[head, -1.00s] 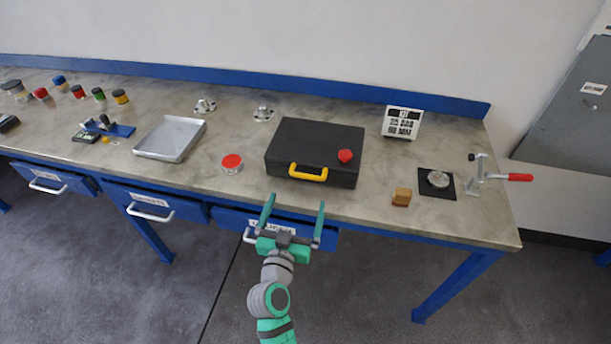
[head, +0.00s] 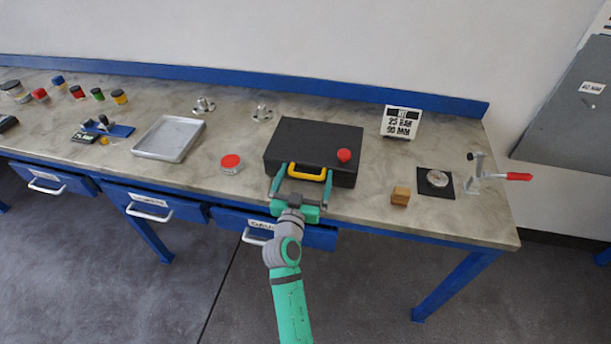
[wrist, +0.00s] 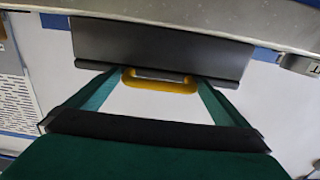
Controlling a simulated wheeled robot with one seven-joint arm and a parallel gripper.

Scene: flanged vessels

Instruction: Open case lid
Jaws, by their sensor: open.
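The black case (head: 312,143) sits shut on the workbench, with a red knob (head: 344,155) on its lid. A yellow handle (head: 307,174) is on its front edge. My gripper (head: 305,168) is open at the front of the case, its two green fingers on either side of the handle. In the wrist view the case (wrist: 155,50) is ahead, and the yellow handle (wrist: 158,84) lies between the fingertips (wrist: 157,78). I cannot tell whether the fingers touch the case.
A red-topped round tin (head: 231,164) and a metal tray (head: 169,138) stand left of the case. A wooden block (head: 400,195), a black plate with a disc (head: 436,182) and a red-handled clamp (head: 497,177) are to the right. A white sign (head: 401,121) stands behind.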

